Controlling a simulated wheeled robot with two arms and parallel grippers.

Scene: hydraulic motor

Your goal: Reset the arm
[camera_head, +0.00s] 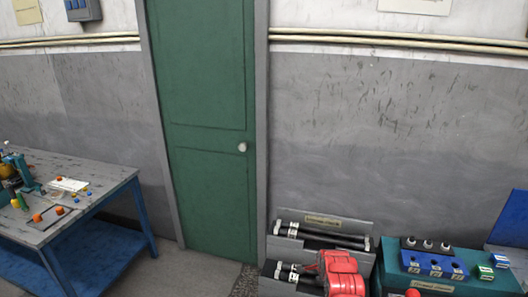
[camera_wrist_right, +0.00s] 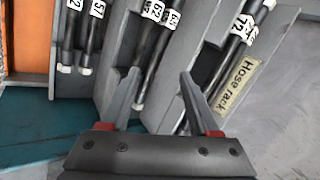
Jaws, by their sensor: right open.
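My right gripper (camera_wrist_right: 160,74) shows in the right wrist view with its two fingers spread apart and nothing visibly held between them. It is in front of the hose rack (camera_wrist_right: 237,88), a grey slotted rack with a "Hose rack" label. Black hoses (camera_wrist_right: 158,62) with white number tags lie in its slots, beyond the fingertips; I cannot tell any contact. In the head view the hose rack (camera_head: 364,227) is at the bottom, right of centre, with a red rounded part covering some of it. My left gripper is not in view.
A green bench (camera_head: 392,262) with a blue block of fittings (camera_head: 432,263) stands right of the rack. A grey-topped blue table (camera_head: 110,184) with small parts is at the left. A closed green door (camera_head: 205,100) is behind. Floor shows between table and rack.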

